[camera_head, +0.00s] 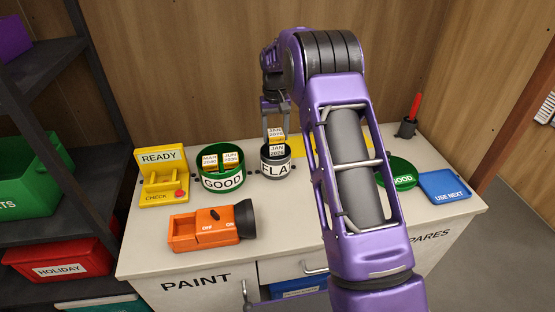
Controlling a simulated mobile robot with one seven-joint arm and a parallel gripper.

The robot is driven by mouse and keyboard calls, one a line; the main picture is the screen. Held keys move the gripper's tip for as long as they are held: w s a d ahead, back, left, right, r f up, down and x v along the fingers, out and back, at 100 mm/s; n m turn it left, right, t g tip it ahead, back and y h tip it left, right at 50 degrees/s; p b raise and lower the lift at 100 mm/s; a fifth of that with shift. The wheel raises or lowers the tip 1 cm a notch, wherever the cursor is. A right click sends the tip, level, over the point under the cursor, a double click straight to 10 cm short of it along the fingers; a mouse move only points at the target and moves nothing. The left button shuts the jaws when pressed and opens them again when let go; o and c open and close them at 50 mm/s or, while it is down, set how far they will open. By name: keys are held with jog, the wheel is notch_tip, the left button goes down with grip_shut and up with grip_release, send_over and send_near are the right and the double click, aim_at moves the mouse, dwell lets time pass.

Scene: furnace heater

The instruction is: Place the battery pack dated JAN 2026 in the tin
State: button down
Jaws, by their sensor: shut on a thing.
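My gripper (275,112) points down above the dark grey tin (275,168), whose label reads "FLA" with the rest cut off. It is shut on a battery pack (277,135) with a white label that seems to read JAN 2026. A second white label, also starting JAN, shows directly below it at the tin's mouth. I cannot tell whether this is the same pack or another one, or whether the held pack touches the tin.
A yellow READY/CHECK tester (163,176) stands at the left. An orange flashlight body (205,228) lies in front. A green lid (402,172), blue USE NEXT tray (444,186) and dark cup with a red item (407,128) are at the right. My arm hides the middle counter.

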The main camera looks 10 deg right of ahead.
aim_at(275, 132)
notch_tip(275, 132, down, 7)
jog(key=shift+f, duration=0.15)
dwell(0.4)
jog(key=shift+f, duration=0.2)
jog(key=shift+c, duration=2.1)
grip_release()
jog(key=shift+r, duration=0.15)
notch_tip(275, 132, up, 12)
jog(key=shift+r, duration=0.1)
